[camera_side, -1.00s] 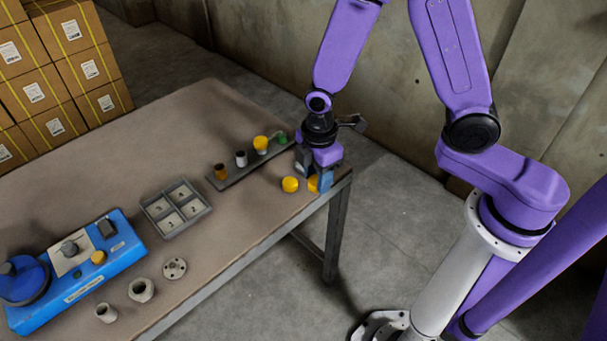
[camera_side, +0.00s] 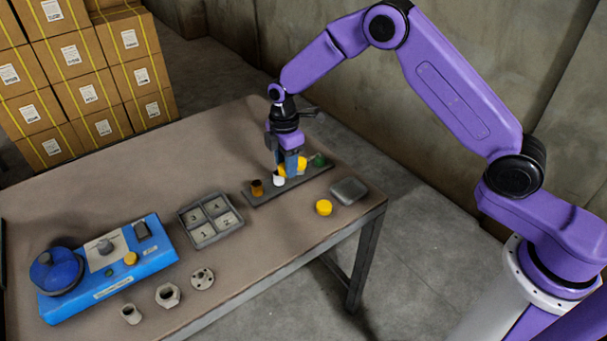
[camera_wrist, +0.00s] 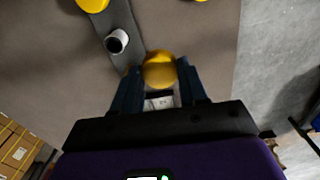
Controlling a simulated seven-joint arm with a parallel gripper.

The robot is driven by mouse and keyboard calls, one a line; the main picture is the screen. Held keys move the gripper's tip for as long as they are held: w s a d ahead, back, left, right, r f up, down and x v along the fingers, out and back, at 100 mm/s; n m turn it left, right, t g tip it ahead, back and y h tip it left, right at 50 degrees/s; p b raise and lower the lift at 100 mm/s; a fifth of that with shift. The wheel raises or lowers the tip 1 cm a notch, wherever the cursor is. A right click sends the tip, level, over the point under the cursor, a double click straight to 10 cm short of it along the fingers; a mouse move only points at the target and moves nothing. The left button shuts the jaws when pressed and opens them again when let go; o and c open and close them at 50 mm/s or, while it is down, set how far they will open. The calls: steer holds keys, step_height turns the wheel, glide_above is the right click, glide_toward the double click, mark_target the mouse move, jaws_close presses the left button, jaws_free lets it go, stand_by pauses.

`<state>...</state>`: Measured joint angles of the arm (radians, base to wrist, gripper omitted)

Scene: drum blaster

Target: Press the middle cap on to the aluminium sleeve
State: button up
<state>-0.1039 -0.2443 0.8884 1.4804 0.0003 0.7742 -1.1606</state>
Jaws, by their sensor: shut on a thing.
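My gripper (camera_side: 287,163) is shut on a yellow cap (camera_wrist: 159,70), which sits between the fingertips in the wrist view. The gripper is over the dark strip rack (camera_side: 318,174). The aluminium sleeve (camera_side: 279,180) stands upright in the rack, close by the gripper; in the wrist view its open top (camera_wrist: 117,41) shows up and left of the held cap, apart from it in the picture. The height gap between cap and sleeve is unclear. A second yellow cap (camera_side: 324,208) lies on the table.
A grey block (camera_side: 349,190), numbered tray (camera_side: 190,214) and blue machine (camera_side: 118,276) are on the table (camera_side: 110,178).

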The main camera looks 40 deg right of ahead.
steer(key=w+d, duration=0.2)
steer(key=w, duration=0.5)
steer(key=shift+n, duration=0.4)
steer(key=shift+w+a+f, duration=0.1)
steer(key=shift+w+f, duration=0.05)
steer(key=shift+f, duration=2.9)
steer(key=shift+f, duration=0.7)
steer(key=o, duration=1.1)
steer(key=c, duration=0.3)
steer(key=shift+r, duration=0.1)
steer(key=shift+r, duration=2.4)
